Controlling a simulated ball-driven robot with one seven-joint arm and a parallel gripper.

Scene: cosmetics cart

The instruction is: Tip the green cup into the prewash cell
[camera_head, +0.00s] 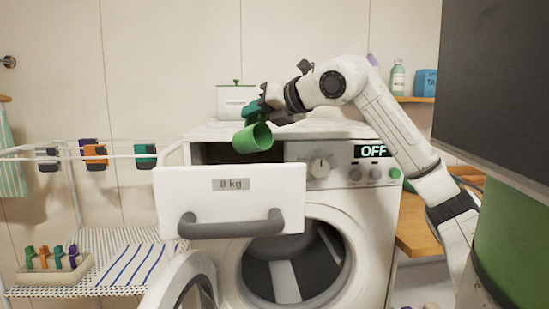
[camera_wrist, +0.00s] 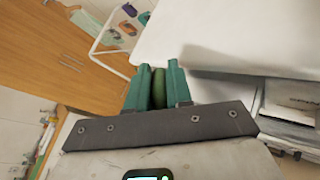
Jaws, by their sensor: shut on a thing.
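The green cup (camera_head: 246,140) is held on its side above the pulled-out drawer (camera_head: 230,205) of the washing machine. Its mouth faces right and towards the head camera. My gripper (camera_head: 257,112) is shut on the cup, and its teal fingers (camera_wrist: 160,88) show in the wrist view with a dark green strip of the cup (camera_wrist: 158,90) between them. The drawer front hides its cells from the head camera. In the wrist view part of the drawer (camera_wrist: 290,112) shows at the right, with partly readable lettering. I cannot tell which cell is the prewash cell, nor see any contents pouring.
The washing machine (camera_head: 365,215) has its round door (camera_head: 185,285) swung open, and its display reads OFF. A white box (camera_head: 233,100) stands behind my gripper. A rack (camera_head: 110,153) with coloured clips and a tray (camera_head: 55,272) of coloured pieces are at the left.

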